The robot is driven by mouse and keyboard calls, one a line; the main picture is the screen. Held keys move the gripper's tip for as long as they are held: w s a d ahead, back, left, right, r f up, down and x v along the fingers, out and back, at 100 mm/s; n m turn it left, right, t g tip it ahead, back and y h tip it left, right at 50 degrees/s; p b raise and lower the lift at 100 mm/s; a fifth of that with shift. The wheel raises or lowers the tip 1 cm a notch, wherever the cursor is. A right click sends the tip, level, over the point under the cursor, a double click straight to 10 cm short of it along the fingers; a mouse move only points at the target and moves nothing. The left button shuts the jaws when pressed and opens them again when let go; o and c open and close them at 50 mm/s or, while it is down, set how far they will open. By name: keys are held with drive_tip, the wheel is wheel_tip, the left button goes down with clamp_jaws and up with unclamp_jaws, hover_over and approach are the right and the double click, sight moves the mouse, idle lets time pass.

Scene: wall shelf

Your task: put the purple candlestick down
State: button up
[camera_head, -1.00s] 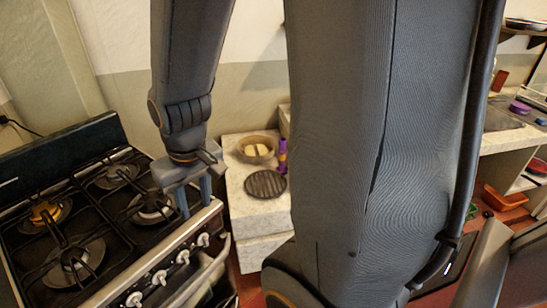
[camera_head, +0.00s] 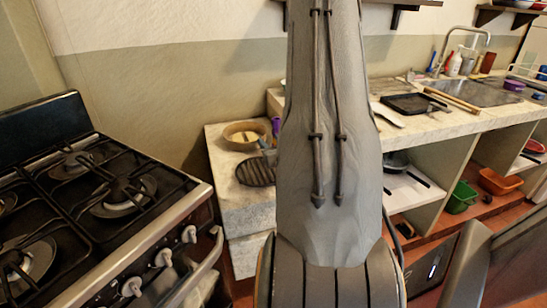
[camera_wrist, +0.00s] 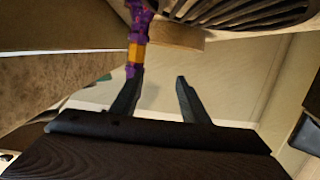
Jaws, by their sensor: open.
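The purple candlestick (camera_head: 276,126) stands on the pale stone counter (camera_head: 226,201), just right of the bowl; my arm hides part of it in the head view. In the wrist view the candlestick (camera_wrist: 138,28) shows purple with an orange-yellow band, at the upper left. My gripper (camera_wrist: 158,77) is open, with a clear gap between its fingers. The left finger's tip lies close to the candlestick's end in the picture; I cannot tell whether they touch. My gripper is hidden behind my arm in the head view.
A tan bowl (camera_head: 244,134) with pale contents and a dark ribbed round plate (camera_head: 255,172) sit near the candlestick. A black gas stove (camera_head: 100,200) is at left. At right, a long counter (camera_head: 440,128) holds a black tray (camera_head: 413,104) and a sink.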

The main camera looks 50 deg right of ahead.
drive_tip(key=shift+m+t+h, duration=0.4)
drive_tip(key=shift+t+h, duration=0.2)
drive_tip(key=s+d, duration=0.1)
drive_tip(key=d+f, duration=0.1)
drive_tip(key=s+d+b, duration=0.1)
drive_tip(key=shift+s+f, duration=0.3)
drive_tip(key=shift+s, duration=0.05)
drive_tip(key=shift+h, duration=0.3)
drive_tip(key=x, duration=0.5)
drive_tip(key=shift+w+d+r+p, duration=0.15)
drive_tip(key=shift+d+p, duration=0.25)
drive_tip(key=shift+d, duration=0.1)
drive_tip(key=p+x, duration=0.1)
drive_tip(key=x, duration=0.5)
drive_tip(key=shift+a, duration=0.2)
drive_tip(key=shift+w, duration=0.1)
clamp_jaws()
